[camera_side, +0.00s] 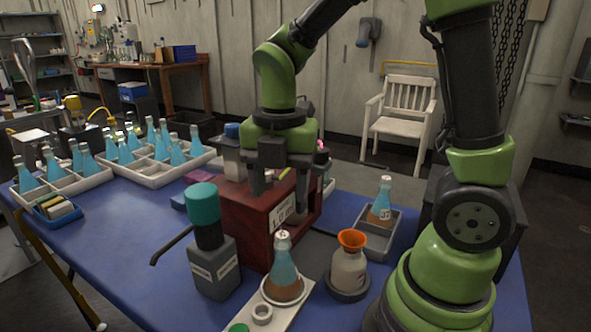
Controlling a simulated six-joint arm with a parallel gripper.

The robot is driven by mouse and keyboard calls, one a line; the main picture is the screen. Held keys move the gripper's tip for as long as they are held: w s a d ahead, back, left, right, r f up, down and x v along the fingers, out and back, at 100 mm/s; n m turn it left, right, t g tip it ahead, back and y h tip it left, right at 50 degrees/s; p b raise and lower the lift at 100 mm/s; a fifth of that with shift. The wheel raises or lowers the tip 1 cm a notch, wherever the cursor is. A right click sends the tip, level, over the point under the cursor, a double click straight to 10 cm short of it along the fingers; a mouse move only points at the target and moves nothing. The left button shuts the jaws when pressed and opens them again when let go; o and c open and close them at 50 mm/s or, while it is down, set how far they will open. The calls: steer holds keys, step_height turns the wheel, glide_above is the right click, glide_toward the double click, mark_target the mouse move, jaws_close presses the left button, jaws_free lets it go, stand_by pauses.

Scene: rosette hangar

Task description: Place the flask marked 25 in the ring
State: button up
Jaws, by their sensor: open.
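A conical flask (283,272) with blue upper part and brown bottom stands upright at the front, its base on a white strip (285,318). A white ring (262,314) sits beside it on the strip; the flask's base also appears to have a pale rim around it. A similar flask (380,208) stands in a grey tray (376,241) at the right. I cannot read a 25 on any flask. My gripper (282,188) points down, open, over the red box (255,225), behind and above the front flask. I see nothing held in it.
White crates (160,176) of blue flasks stand at the back left. A dark bottle with teal cap (207,235) and an orange-topped jar (348,265) flank the front flask. A small blue tray (60,212) lies left. The blue table (130,240) is clear at left centre.

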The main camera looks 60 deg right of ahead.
steer(key=s+a+r+m+t+y, duration=0.1)
steer(key=s+r+m+t, duration=0.2)
steer(key=m, duration=1)
steer(key=s+a+r+m+t+y, duration=0.1)
steer(key=s+r+m+t, duration=0.3)
steer(key=m, duration=0.9)
steer(key=v, duration=0.3)
steer(key=shift+s+a+r, duration=0.15)
steer(key=shift+s+a, duration=0.15)
steer(key=shift+a, duration=0.05)
steer(key=shift+c, duration=0.2)
